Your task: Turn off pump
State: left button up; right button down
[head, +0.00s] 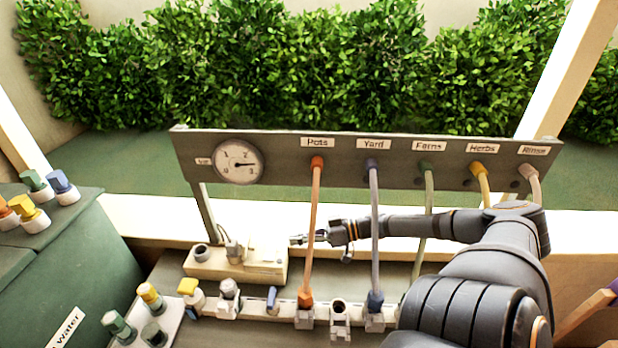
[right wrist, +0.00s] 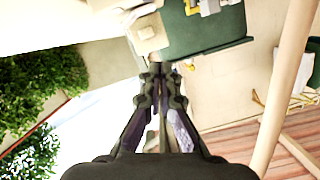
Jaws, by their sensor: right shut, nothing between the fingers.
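A beige box (head: 262,272) sits on the counter below the gauge, with a short dark round fitting (head: 201,252) on its left and a small upright lever-like part (head: 235,252) near its middle. I take this box for the pump unit; its switch position is too small to tell. My right gripper (head: 297,240) is shut and empty. In the right wrist view the closed fingers (right wrist: 161,72) point toward blurred pale and green shapes. My left gripper is not in view.
A round gauge (head: 237,162) and a labelled board (head: 345,150) stand behind. Capped valves (head: 229,298) line the counter front. A green bin (head: 75,265) stands left.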

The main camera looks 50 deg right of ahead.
jog(key=shift+p+v, duration=0.6)
jog(key=shift+v, duration=0.95)
jog(key=shift+s+a, duration=0.1)
